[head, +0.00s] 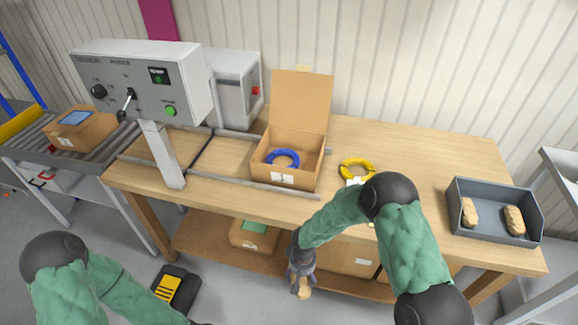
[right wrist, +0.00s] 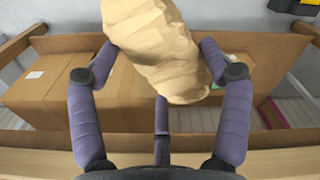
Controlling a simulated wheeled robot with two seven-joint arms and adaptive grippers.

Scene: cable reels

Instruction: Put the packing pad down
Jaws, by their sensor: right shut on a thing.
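A tan crumpled packing pad (right wrist: 155,45) is between the fingers of my right gripper (right wrist: 158,62), which is shut on it. In the head view the right gripper (head: 301,272) points down in front of the workbench's front edge, and the end of the pad (head: 305,294) shows below the fingers. Two similar pads lie in the grey tray (head: 490,233) at the right end of the bench. An open cardboard box (head: 322,165) with a blue cable coil (head: 283,158) in it stands mid-bench. My left arm shows at lower left, but its gripper is out of view.
A yellow coil (head: 357,168) lies right of the open box. A control panel (head: 140,85) stands at the left. Closed boxes (right wrist: 90,85) sit on the shelf below the bench. Bare bench top (head: 430,150) lies behind the right arm.

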